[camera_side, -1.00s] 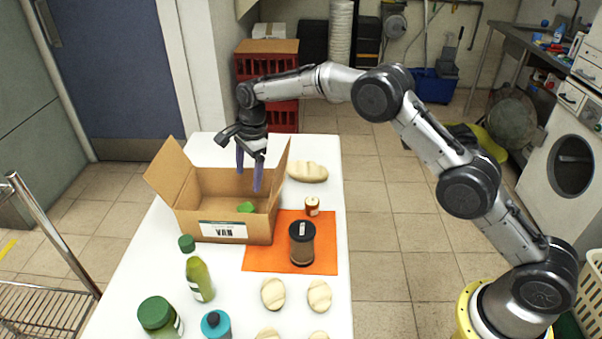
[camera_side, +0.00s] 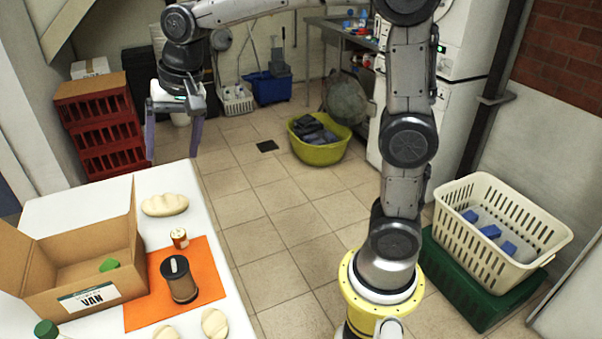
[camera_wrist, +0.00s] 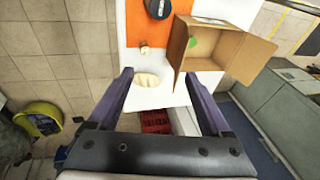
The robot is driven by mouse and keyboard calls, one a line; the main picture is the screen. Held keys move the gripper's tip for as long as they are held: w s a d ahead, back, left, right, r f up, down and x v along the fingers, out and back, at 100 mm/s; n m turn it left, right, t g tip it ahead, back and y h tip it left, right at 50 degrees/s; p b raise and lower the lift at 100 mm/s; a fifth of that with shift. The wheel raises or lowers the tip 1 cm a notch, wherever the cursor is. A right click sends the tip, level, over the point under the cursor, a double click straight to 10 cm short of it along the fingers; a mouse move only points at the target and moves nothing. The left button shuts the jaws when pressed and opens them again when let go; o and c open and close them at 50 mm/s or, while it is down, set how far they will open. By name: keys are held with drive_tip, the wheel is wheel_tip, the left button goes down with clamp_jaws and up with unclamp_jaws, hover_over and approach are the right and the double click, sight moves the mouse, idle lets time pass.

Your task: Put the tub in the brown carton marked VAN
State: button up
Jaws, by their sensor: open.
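The brown carton marked VAN (camera_side: 125,289) stands open on the white table, flaps up; it also shows in the wrist view (camera_wrist: 232,50). Inside lies a green thing (camera_side: 109,265), mostly hidden by the front wall; I cannot tell whether it is the tub. A brown jar with a black lid (camera_side: 181,284) stands upright on the orange mat, right of the carton. A small jar with a white lid (camera_side: 179,238) stands at the mat's back edge. My gripper (camera_side: 171,157) is open and empty, raised beyond the table's back right, apart from the carton.
A pale bread loaf (camera_side: 165,205) lies behind the carton, with several rolls (camera_side: 214,323) in front of the orange mat (camera_side: 208,264). A green-lidded jar (camera_side: 46,330) stands front left. Red crates (camera_side: 100,125) stand behind the table.

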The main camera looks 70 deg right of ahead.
drive_tip(key=s+d+f+n+t, duration=0.1)
drive_tip(key=s+n, duration=0.3)
drive_tip(key=s, duration=0.8)
drive_tip(key=s+d+f+n, duration=0.2)
drive_tip(key=s+d+n, duration=0.1)
drive_tip(key=s, duration=0.8)
drive_tip(key=shift+s+f+n+t+h, duration=0.3)
drive_tip(key=shift+s+f+n+t, duration=0.1)
drive_tip(key=shift+n, duration=0.4)
